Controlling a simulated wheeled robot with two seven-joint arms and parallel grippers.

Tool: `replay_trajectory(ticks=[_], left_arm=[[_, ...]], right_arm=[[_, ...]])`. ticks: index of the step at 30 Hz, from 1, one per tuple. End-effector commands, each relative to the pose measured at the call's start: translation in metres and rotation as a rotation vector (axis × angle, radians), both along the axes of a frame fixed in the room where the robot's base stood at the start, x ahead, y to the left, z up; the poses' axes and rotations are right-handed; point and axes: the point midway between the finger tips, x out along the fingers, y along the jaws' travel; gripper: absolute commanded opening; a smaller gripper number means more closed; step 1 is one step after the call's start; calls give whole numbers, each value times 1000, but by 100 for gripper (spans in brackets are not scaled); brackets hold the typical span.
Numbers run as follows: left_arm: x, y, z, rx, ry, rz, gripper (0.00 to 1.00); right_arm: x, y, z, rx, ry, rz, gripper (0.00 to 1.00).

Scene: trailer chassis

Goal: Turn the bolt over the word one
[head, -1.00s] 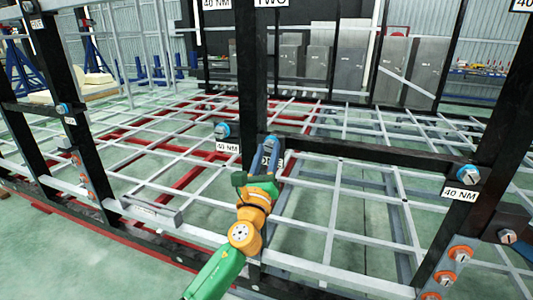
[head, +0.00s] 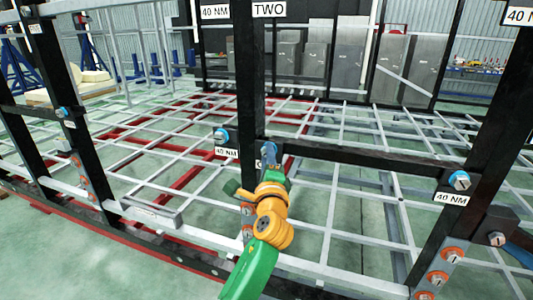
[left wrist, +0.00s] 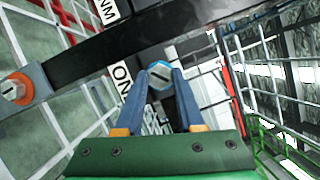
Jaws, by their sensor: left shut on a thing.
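The bolt over the word ONE has a grey slotted head with a blue ring. It shows at the black post in the head view (head: 269,149) and between my fingertips in the left wrist view (left wrist: 161,76). My left gripper (left wrist: 160,88) has one finger on each side of the bolt head and is shut on it. The white ONE label (left wrist: 124,79) is partly cut off by a finger in the left wrist view. My right gripper is out of view.
Another blue-ringed bolt (head: 221,135) sits left of the post, over a 40 NM label (head: 227,153). One more (head: 460,181) is at the right. A black crossbeam (head: 370,158) runs right from the post. Orange-ringed bolts (head: 453,255) line the lower right bracket.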

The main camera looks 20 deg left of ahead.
Motion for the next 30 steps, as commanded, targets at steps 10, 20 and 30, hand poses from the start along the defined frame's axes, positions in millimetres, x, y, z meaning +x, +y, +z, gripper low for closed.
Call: replay_trajectory(ticks=[10,20,30], left_arm=[[0,-1,14,-323,-1,-5,0],[0,-1,19,-635,7,-8,0],[1,2,23,-957,16,-9,0]], right_arm=[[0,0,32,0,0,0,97],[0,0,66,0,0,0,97],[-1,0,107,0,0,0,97]])
